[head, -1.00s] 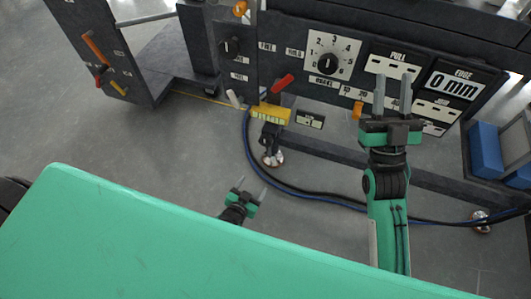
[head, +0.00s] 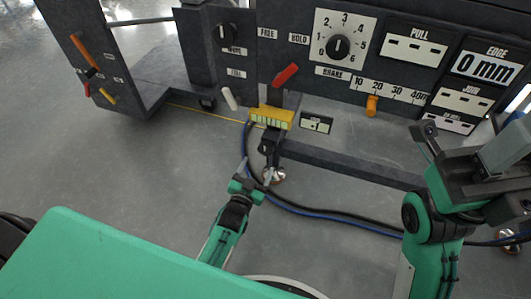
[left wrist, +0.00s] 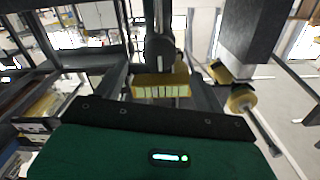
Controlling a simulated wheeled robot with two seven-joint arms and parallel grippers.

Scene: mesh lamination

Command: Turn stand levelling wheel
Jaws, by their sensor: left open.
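The stand's levelling foot, a round copper-and-silver piece (head: 273,175), rests on the floor under a short dark post below a yellow block (head: 270,117). I cannot make out a separate wheel. My left gripper (head: 256,171) is open and empty, its two thin fingers pointing up just left of and in front of the foot. Contact cannot be told. The yellow block also shows in the left wrist view (left wrist: 160,86), with a brass round part (left wrist: 241,98) to its right. My right gripper (head: 468,142) is open and empty at the right, partly cut off by the picture edge.
The dark machine panel carries a dial (head: 339,47), a red lever (head: 286,75), a white lever (head: 229,98) and an orange slider (head: 372,105). Black and blue cables (head: 325,214) run over the floor behind my left gripper. Grey floor at the left is clear.

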